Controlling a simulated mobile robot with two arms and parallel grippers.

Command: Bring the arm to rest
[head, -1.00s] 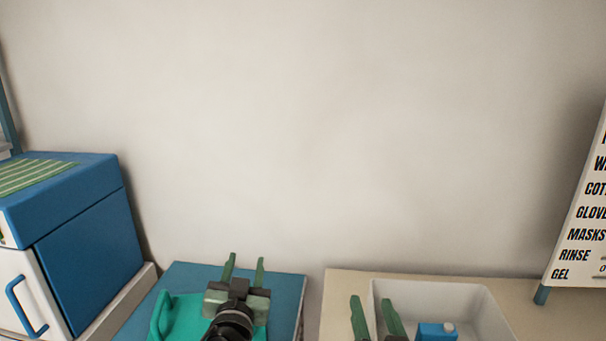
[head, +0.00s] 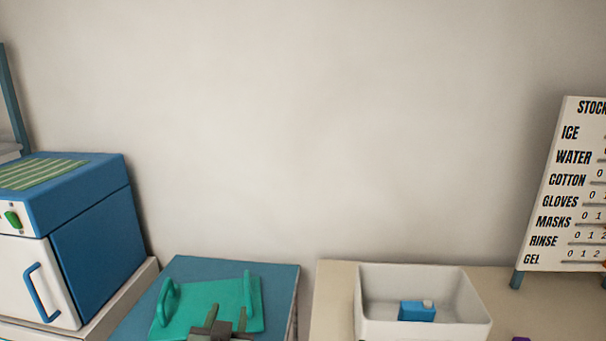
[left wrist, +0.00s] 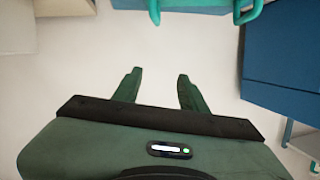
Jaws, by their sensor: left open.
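My left gripper (head: 227,312) shows at the bottom edge of the head view, in front of the near part of a teal tray with two upright handles (head: 250,296). Its two green fingers are apart with nothing between them. The left wrist view also shows the open, empty fingers (left wrist: 160,75) over a pale surface. The teal tray's edge (left wrist: 195,5) is at the top of that view, apart from the fingertips. Most of the left arm is below the head view. My right gripper is not in view.
The tray lies on a blue top (head: 200,268). A blue and white cabinet (head: 95,235) stands at left. At right, a white bin (head: 425,328) holds a blue carton (head: 417,311) on a beige top (head: 335,290). A stock board (head: 555,205) stands at far right.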

